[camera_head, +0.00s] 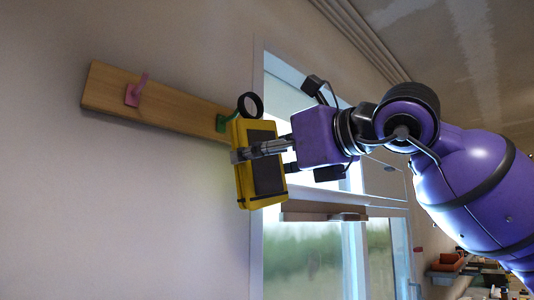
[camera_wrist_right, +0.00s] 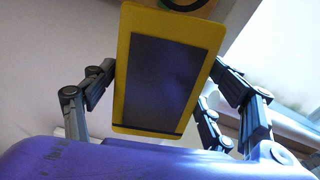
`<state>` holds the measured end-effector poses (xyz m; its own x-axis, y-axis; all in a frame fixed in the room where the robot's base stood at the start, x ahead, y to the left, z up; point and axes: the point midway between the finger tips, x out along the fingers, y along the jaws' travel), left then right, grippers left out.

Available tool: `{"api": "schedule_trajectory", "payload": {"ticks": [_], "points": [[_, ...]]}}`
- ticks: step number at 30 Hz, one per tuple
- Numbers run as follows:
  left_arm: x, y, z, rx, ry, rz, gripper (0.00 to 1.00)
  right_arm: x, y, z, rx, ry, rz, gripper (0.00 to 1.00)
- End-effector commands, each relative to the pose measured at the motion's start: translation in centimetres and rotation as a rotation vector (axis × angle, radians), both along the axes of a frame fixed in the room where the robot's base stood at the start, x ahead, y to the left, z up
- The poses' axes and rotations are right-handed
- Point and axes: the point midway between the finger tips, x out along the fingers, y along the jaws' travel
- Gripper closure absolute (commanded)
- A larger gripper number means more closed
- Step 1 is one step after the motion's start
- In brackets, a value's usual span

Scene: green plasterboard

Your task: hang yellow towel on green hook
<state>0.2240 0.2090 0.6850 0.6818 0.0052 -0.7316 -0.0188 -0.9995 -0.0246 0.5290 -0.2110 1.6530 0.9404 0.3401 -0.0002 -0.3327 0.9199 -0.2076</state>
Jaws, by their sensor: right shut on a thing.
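The yellow towel (camera_head: 243,185) looks like a stiff yellow slab with a dark panel and a black ring (camera_head: 250,105) at its top. My right gripper (camera_head: 256,151) is shut on it, and it hangs slightly tilted in front of the wall. In the right wrist view the yellow towel (camera_wrist_right: 122,70) sits between the two fingers. The green hook (camera_head: 222,122) is on the wooden board (camera_head: 180,105), just left of the ring. The ring overlaps the hook's tip in the head view; I cannot tell whether it is around the hook. My left gripper is not in view.
A pink hook (camera_head: 134,92) is on the same board, further left. A window (camera_head: 310,255) is behind and right of my gripper, with a small wooden shelf (camera_head: 310,212) across it. The wall below the board is clear.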

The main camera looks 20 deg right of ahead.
Motion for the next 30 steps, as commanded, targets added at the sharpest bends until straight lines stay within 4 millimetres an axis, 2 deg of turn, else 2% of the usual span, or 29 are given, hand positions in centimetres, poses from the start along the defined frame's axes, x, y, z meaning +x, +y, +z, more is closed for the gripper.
{"api": "schedule_trajectory", "payload": {"ticks": [13,30], "points": [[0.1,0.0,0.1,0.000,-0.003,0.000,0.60,0.1,0.0,0.0,0.000,0.000,0.000,0.51],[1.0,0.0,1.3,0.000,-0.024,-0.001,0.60,2.2,0.8,0.1,0.002,-0.001,0.001,0.51]]}}
